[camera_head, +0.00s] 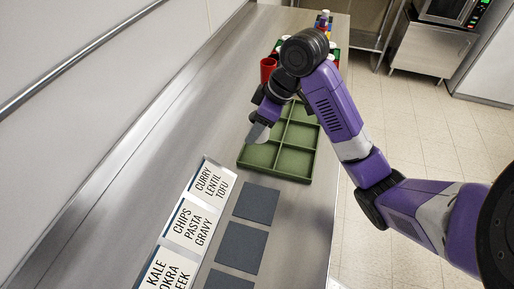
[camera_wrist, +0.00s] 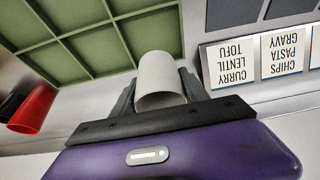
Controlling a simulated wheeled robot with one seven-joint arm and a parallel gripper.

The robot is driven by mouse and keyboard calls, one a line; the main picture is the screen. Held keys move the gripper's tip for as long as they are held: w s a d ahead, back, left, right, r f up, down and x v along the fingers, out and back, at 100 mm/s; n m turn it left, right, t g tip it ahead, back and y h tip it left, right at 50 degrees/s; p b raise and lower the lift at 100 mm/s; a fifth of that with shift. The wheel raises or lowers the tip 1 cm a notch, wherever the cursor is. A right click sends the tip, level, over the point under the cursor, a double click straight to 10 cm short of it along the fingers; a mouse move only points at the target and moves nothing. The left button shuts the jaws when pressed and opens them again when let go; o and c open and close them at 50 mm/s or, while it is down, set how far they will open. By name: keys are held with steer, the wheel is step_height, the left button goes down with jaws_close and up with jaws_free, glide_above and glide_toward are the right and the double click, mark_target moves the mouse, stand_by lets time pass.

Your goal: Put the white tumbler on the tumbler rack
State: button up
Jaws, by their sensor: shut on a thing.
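The white tumbler (camera_wrist: 160,78) is between the two grey fingers of my gripper (camera_wrist: 161,92) in the wrist view. My gripper is shut on it. In the head view my gripper (camera_head: 264,122) is at the left edge of a green divided tray (camera_head: 276,173), and a pale part of the tumbler (camera_head: 256,134) shows below it. The tray has several square compartments, and those in view look empty. It also shows in the wrist view (camera_wrist: 88,32), beside and beyond the tumbler. I cannot tell the tumbler's height above the counter.
A red cup (camera_head: 267,68) stands beyond the tray; it also shows in the wrist view (camera_wrist: 33,108). More coloured items (camera_head: 325,25) stand at the far end, partly behind my arm. Menu cards (camera_head: 192,222) and dark square mats (camera_head: 256,203) lie nearer. A wall borders the steel counter (camera_head: 130,178) on the left.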

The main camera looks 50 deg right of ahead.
mark_target(252, 153)
step_height(252, 153, down, 3)
steer(key=shift+f, duration=2.35)
steer(key=shift+f+b, duration=0.15)
steer(key=shift+b, duration=0.15)
steer(key=o, duration=1.1)
